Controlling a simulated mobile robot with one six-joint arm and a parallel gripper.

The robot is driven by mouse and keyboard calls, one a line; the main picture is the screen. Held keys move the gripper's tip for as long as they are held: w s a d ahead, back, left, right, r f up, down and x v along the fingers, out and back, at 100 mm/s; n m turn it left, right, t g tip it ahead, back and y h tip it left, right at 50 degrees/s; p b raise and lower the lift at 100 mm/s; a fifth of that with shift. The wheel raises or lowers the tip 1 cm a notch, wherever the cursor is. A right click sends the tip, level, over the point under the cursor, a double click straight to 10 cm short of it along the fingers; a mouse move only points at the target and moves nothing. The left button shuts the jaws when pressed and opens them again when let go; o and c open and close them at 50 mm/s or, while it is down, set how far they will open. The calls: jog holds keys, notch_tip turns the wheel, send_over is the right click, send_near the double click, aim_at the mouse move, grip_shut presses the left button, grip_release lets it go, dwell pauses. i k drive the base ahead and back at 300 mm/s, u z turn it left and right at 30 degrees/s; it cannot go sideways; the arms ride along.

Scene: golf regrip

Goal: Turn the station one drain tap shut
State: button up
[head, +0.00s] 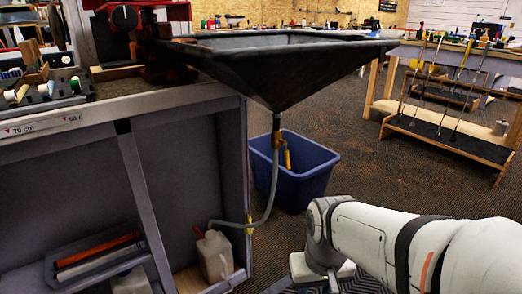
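The drain tap (277,140) sits on the outlet under the grey funnel-shaped tray (275,75). Its yellow lever (287,158) points down, roughly in line with the outlet pipe and just to its right. A grey hose (271,195) runs from the tap down to a whitish jug (215,256) in the bench's lower bay. My white arm reaches in from the lower right. Its end, with my gripper (322,268), is low in the picture, below and right of the tap and apart from it. The fingers cannot be made out.
A blue bin (312,172) stands on the floor behind the tap. The bench (185,130) is to the left, with a yellow clip (249,226) on the hose at its edge. A rack of golf clubs (450,138) stands at right. Carpet between is clear.

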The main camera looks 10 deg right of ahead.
aim_at(287, 156)
jog(key=u, duration=0.7)
jog(key=k, duration=1.2)
jog(key=z, duration=0.75)
jog(key=i, duration=1)
jog(key=z, duration=0.1)
